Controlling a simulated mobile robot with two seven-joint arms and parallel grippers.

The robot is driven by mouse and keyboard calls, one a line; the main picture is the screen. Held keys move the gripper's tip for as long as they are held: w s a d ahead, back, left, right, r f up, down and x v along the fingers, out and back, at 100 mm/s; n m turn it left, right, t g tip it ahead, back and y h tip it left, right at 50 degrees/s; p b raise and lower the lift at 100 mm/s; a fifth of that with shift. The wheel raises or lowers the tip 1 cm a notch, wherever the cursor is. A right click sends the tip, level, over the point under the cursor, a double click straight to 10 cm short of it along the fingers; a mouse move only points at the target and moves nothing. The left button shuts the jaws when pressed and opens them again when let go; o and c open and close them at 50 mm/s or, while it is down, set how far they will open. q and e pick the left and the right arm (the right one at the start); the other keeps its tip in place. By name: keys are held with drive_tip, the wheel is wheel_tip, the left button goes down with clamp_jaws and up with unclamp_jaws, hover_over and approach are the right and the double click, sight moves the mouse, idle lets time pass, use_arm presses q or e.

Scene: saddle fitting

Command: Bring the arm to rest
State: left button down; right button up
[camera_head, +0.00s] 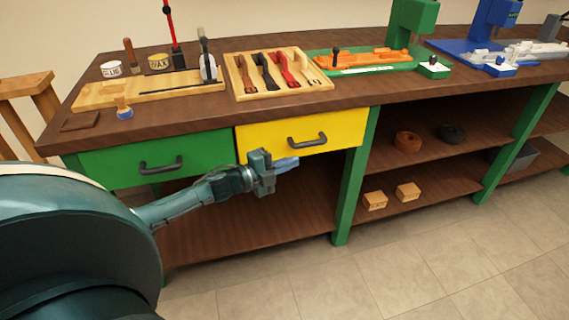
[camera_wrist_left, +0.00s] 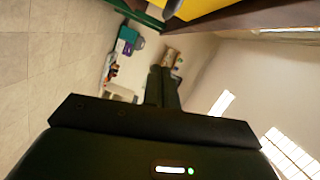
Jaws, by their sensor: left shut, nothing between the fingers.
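My left arm comes in from the left in the head view. Its gripper (camera_head: 286,164) is in front of the workbench, just below the yellow drawer (camera_head: 328,130). The gripper is shut and holds nothing. In the left wrist view the closed fingers (camera_wrist_left: 162,84) point away from the camera, with the floor and far wall beyond them. My right gripper is not in either view.
The wooden workbench top (camera_head: 450,85) carries a tray of dark and red pieces (camera_head: 268,75), a green press (camera_head: 410,22) and a blue press (camera_head: 487,20). A green drawer (camera_head: 158,158) is shut. Shelves hold small blocks (camera_head: 375,200). The floor (camera_head: 400,270) in front is clear.

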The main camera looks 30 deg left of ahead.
use_arm(q)
drive_tip(key=shift+s+a, duration=0.25)
drive_tip(key=shift+s, duration=0.35)
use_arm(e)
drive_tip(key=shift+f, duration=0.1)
use_arm(q)
drive_tip(key=s+d+f+n, duration=0.3)
drive_tip(key=s+d+n, duration=0.1)
drive_tip(key=s+d, duration=0.25)
drive_tip(key=s+d+f+n, duration=0.2)
drive_tip(key=s+d+n, duration=0.25)
drive_tip(key=d, duration=0.35)
drive_tip(key=s+d+r+n+g+y+p, duration=0.4)
drive_tip(key=s+r+n+p, duration=0.4)
drive_tip(key=s+p, duration=0.5)
drive_tip(key=d+n+g+p, duration=0.1)
drive_tip(key=d+p, duration=0.1)
drive_tip(key=p, duration=0.1)
drive_tip(key=shift+s+r, duration=0.15)
drive_tip(key=shift+r, duration=0.15)
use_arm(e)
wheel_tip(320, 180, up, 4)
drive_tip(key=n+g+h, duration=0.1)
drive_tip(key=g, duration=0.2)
